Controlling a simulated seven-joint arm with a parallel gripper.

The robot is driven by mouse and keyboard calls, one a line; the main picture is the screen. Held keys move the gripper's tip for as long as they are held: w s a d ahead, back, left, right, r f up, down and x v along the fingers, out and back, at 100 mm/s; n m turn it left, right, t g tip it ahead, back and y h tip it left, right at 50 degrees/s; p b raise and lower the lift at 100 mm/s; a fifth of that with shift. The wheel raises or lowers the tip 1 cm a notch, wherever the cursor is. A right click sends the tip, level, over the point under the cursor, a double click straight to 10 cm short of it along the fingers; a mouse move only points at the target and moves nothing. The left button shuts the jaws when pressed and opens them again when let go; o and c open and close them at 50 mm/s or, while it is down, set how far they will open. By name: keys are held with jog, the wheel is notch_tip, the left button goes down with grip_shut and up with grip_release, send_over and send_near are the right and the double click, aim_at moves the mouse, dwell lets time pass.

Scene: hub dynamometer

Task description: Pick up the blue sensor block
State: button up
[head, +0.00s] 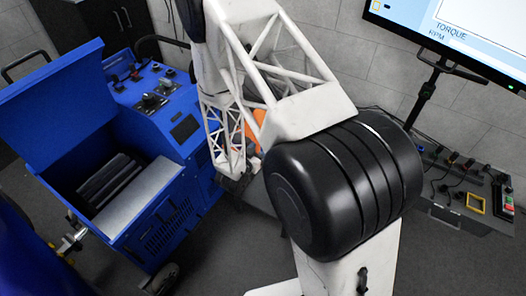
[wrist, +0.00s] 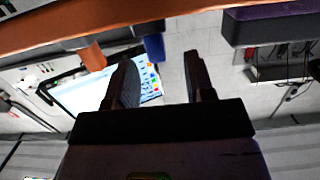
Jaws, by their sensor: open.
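In the wrist view, a small blue block (wrist: 154,46), which looks like the blue sensor block, shows just beyond the fingertips against the lower edge of a long orange beam (wrist: 60,30). My gripper (wrist: 160,58) is open, with two dark fingers apart and nothing between them. The block appears in line with the gap, a little nearer the left finger; I cannot tell the distance. In the head view, my white arm hides most of the orange part (head: 251,124), and I cannot make out the block or the fingers.
A blue cart (head: 165,125) with an open bin stands at the left. A monitor (head: 460,35) on a black stand is at the upper right, above a grey bench (head: 465,215) with cables. In the wrist view, a dark box-like part (wrist: 270,25) is at the upper right.

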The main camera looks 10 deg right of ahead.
jog(key=shift+d, duration=0.1)
jog(key=shift+x, duration=2.55)
grip_shut()
